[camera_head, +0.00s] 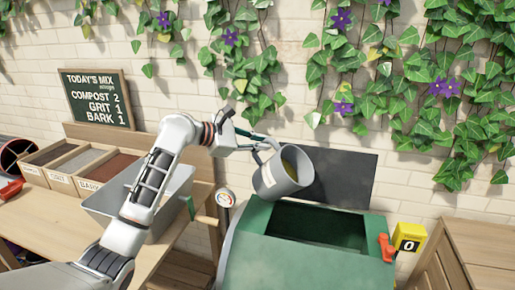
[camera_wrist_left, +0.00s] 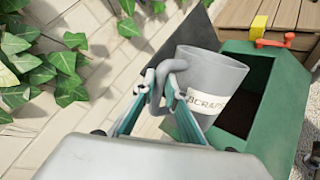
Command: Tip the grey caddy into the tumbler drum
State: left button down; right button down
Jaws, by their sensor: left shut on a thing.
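The grey caddy (camera_head: 280,178) hangs tilted in the head view, above the left edge of the drum's opening. Its mouth leans up and to the right, with yellowish and dark contents partly visible inside. My left gripper (camera_head: 262,144) is shut on its handle. In the left wrist view the left gripper (camera_wrist_left: 166,84) closes on the handle of the caddy (camera_wrist_left: 222,78), which carries a white label partly reading "SCRAPS". The green tumbler drum (camera_head: 300,262) has its rectangular opening uncovered, dark inside; it also shows in the wrist view (camera_wrist_left: 283,115). My right gripper is not in view.
A dark panel (camera_head: 346,178) stands behind the drum. A red latch (camera_head: 386,247) and a yellow counter reading 0 (camera_head: 409,240) are at its right. Wooden bins (camera_head: 62,182), a grey tray (camera_head: 105,206) and a chalkboard (camera_head: 97,98) are left. Ivy hangs on the wall.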

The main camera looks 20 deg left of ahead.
aim_at(274, 143)
pick_arm(q)
jog(key=shift+d+r, duration=0.25)
jog(key=shift+r, duration=0.4)
jog(key=shift+s+d+f+m+y, duration=0.1)
jog(key=shift+s+d+m+y, duration=0.2)
jog(key=shift+d, duration=0.35)
jog(key=shift+s+d+f+m+y, duration=0.15)
jog(key=shift+d+m+y, duration=0.2)
jog(key=shift+d, duration=0.3)
jog(key=shift+s+d+r+m+y, duration=0.1)
jog(key=shift+s+d+m+y, duration=0.2)
jog(key=shift+d, duration=0.35)
jog(key=s+d+f+m+y, duration=0.1)
jog(key=s+d+m+y, duration=0.1)
jog(key=d, duration=0.5)
jog(key=s+d+m+t+y, duration=0.1)
jog(key=s+d+m+y, duration=0.1)
jog(key=d, duration=0.6)
jog(key=shift+s+d+f+m+t+y, duration=0.3)
jog(key=shift+m+y, duration=0.25)
jog(key=shift+y, duration=0.5)
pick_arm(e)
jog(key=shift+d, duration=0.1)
pick_arm(q)
jog(key=shift+w, duration=0.1)
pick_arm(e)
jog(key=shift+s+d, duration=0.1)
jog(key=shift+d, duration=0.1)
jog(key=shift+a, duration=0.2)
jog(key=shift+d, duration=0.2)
